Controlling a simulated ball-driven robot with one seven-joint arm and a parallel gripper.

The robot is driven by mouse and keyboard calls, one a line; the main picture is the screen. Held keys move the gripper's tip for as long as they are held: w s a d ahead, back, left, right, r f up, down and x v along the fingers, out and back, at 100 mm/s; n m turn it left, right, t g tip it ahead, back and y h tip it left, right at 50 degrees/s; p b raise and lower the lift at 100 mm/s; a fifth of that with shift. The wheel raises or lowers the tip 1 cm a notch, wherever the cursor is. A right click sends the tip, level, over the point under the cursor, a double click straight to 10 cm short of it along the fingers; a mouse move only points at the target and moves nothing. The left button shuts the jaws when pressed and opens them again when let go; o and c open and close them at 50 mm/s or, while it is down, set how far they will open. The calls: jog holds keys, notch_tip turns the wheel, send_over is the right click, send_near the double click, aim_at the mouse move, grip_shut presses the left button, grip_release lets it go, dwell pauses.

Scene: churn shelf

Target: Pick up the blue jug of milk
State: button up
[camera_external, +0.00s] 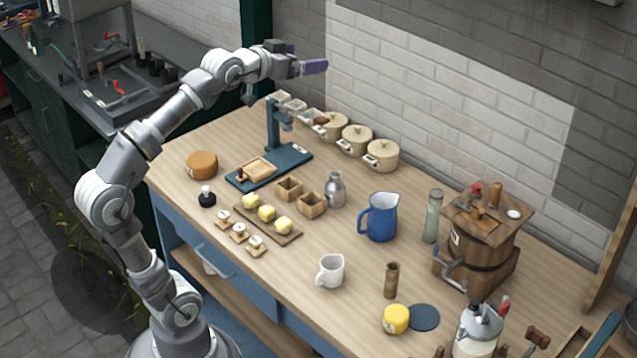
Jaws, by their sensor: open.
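The blue jug (381,219) stands upright on the wooden worktop, right of the middle, with its handle facing left. Its rim is pale inside; I cannot clearly see the milk. My gripper (318,66) has purple fingers and is raised above the back of the worktop, in front of the brick wall. It is up and to the left of the jug, well apart from it. The gripper is open and nothing shows between its fingers.
Around the jug stand a grey metal bottle (335,190), a white cup (331,271), a grey-green cylinder (433,216) and a wooden churn (480,245). Lidded pots (382,155) line the wall. A blue press stand (272,128) rises below my arm. Bare worktop lies left of the jug.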

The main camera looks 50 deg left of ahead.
jog(key=shift+r, duration=0.1)
jog(key=shift+c, duration=0.5)
jog(key=c, duration=1.3)
